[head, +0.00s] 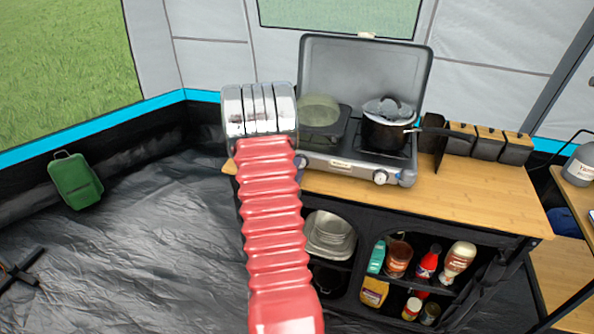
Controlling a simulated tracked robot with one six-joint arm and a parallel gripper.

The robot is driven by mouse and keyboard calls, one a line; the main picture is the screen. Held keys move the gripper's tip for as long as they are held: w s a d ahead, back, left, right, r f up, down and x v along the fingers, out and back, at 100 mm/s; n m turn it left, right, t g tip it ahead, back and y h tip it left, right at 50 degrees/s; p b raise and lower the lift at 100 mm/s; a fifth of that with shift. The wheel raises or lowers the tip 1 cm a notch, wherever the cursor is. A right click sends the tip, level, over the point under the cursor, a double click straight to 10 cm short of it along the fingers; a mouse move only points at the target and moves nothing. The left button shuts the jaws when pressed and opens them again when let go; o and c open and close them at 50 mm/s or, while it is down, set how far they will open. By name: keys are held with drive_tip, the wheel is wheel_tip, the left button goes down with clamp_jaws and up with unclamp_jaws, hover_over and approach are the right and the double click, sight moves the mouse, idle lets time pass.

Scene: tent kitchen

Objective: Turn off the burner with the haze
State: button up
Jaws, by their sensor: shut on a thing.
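A grey two-burner camp stove (340,165) with a raised lid stands on the wooden counter. Pale, see-through haze (319,110) hangs over its left burner. A black lidded pot (385,132) sits on the right burner. The right knob (380,177) is in plain view on the front panel. The left knob (300,162) shows only in part beside my red ribbed arm. My gripper (260,108) has a silver end in front of the stove's left end. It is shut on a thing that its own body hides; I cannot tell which.
Wooden-faced blocks (489,140) stand right of the pot, whose handle reaches toward them. Shelves below hold plates (330,235), bottles and jars. A green case (75,181) lies on the dark floor at left. The counter's right front is clear.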

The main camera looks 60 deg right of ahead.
drive_tip(key=shift+s+f, duration=0.1)
drive_tip(key=shift+f, duration=0.15)
drive_tip(key=o, duration=1.1)
drive_tip(key=shift+r, duration=0.1)
drive_tip(key=shift+a, duration=0.1)
drive_tip(key=a, duration=0.4)
drive_tip(key=s+a, duration=0.1)
drive_tip(key=a, duration=0.8)
drive_tip(key=shift+s+a+r, duration=0.3)
drive_tip(key=shift+s+r, duration=0.1)
